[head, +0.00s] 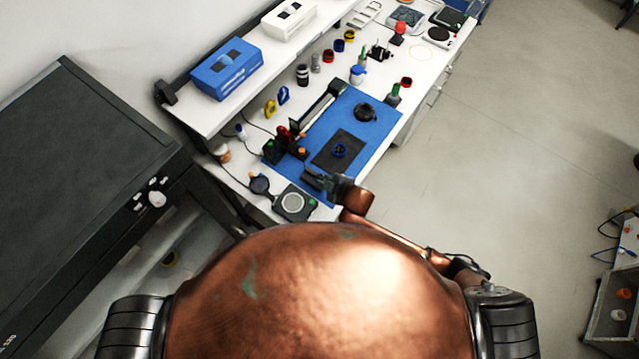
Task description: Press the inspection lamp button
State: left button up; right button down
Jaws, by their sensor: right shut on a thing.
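My right gripper (318,182) is over the near edge of the blue mat (375,120), at the end of my copper-coloured arm. It looks shut, but what is between its fingers is too small and dark to make out. A grey square unit (295,204) with a round pale-green top lies on the bench's near corner, just below and left of the gripper, with a small gap in the picture. I cannot tell for sure whether this is the lamp's button. A long-armed lamp-like tool (318,108) lies along the mat's left edge. My left gripper does not show.
A black pad with a blue ring (340,151) and a dark round part (365,112) lie on the mat. A dark round disc (260,184) is left of the grey unit. Blue (226,69) and white (290,19) boxes stand on the shelf.

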jog(key=shift+w+d+r, duration=0.1)
jog(key=shift+w+d, duration=0.1)
jog(key=r+p, duration=0.4)
jog(key=shift+s+a+p, duration=0.1)
jog(key=shift+a+p, duration=0.1)
jog(key=shift+p, duration=0.15)
jog(key=shift+r, duration=0.85)
